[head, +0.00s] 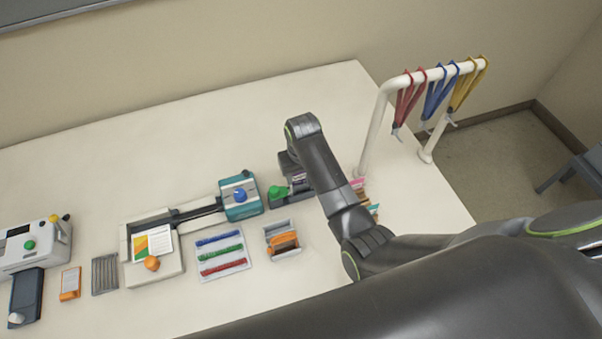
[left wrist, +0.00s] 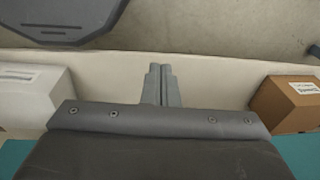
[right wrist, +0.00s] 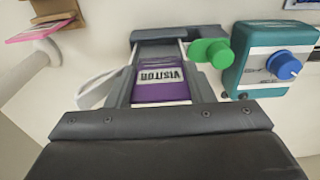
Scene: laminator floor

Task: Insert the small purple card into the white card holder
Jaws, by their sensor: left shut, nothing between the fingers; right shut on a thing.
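The small purple card (right wrist: 160,92), with a white VISITOR label that reads upside down, shows in the right wrist view. It lies between the fingers of my right gripper (right wrist: 159,78), which is shut on it. Pale rails (right wrist: 182,48) run on both sides of the card's far end, at a dark grey device with a green knob (right wrist: 210,51). I cannot tell whether these rails belong to the white card holder or whether the card touches them. In the head view my right arm partly hides this spot. My left gripper (left wrist: 160,72) is shut and empty, away from the card.
A teal machine with a blue knob (head: 240,194) stands beside the green knob. A white rack (head: 372,125) with coloured lanyards stands at the right. Pink cards (right wrist: 40,28) on a brown stand are close by. The table's back left is clear. Boxes (left wrist: 290,103) flank my left gripper.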

